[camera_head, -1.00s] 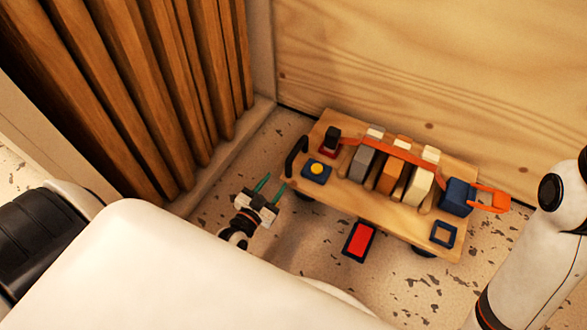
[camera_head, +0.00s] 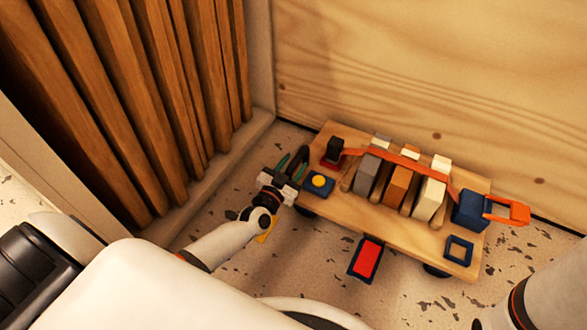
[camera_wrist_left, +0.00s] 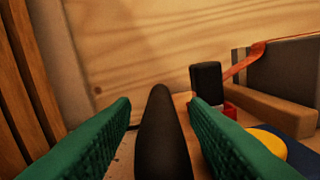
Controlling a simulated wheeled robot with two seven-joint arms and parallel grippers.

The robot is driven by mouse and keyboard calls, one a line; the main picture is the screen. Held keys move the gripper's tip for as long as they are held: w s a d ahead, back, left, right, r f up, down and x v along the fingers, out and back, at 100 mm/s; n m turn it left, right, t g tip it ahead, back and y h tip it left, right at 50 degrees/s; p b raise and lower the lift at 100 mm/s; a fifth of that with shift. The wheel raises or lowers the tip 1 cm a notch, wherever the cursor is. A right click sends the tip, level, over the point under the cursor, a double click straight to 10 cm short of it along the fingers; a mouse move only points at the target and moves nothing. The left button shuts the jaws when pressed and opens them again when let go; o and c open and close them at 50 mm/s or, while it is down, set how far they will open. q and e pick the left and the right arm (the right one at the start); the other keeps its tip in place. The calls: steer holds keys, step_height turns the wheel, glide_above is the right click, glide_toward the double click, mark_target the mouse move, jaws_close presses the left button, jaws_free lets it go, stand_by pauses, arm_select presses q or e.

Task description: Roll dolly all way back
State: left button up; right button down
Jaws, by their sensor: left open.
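The dolly (camera_head: 375,225) is a wooden platform on dark wheels near the plywood wall. Blocks in grey, orange and cream stand on it under an orange strap (camera_head: 410,163). A black handle (camera_head: 301,162) rises at its left end. My left gripper (camera_head: 287,165) is at that handle, with green fingers open. In the left wrist view the black handle (camera_wrist_left: 162,130) stands between the two green fingers, with gaps on both sides. A red pedal (camera_head: 368,259) with a dark frame sticks out at the dolly's near side. My right gripper is out of view.
A plywood wall (camera_head: 430,80) runs behind the dolly, with a narrow floor gap. Brown wooden slats (camera_head: 130,90) and a pale sill stand to the left. Speckled floor (camera_head: 320,245) is open in front. My right arm shows at the lower right.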

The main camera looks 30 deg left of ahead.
arm_select(q)
steer(key=shift+w, duration=0.25)
jaws_close()
steer(key=shift+d, duration=0.1)
